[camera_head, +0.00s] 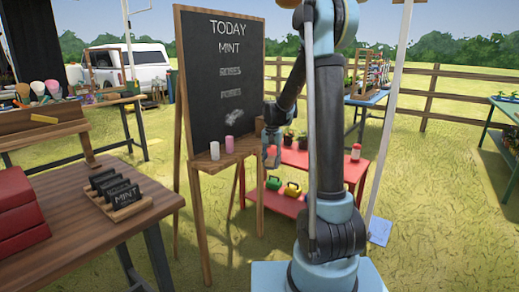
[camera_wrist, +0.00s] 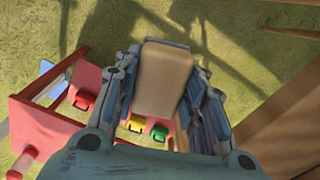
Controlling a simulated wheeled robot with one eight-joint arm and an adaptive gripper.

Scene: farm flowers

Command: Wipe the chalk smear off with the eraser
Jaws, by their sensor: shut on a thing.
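The chalkboard (camera_head: 200,95) stands on a wooden easel, with TODAY, MINT and fainter lines written on it. A pale chalk smear (camera_head: 222,119) is on its lower part, above the ledge. My gripper (camera_head: 271,157) is just right of the board's lower right edge and apart from the smear. In the wrist view my gripper (camera_wrist: 165,95) is shut on a tan block, the eraser (camera_wrist: 163,78), which sticks out beyond the fingers. The eraser cannot be made out in the head view.
A red shelf table (camera_head: 345,169) with pots and watering cans stands behind my arm. A wooden table (camera_head: 120,215) with small signs is at left. Brown wood fills the wrist view's lower right.

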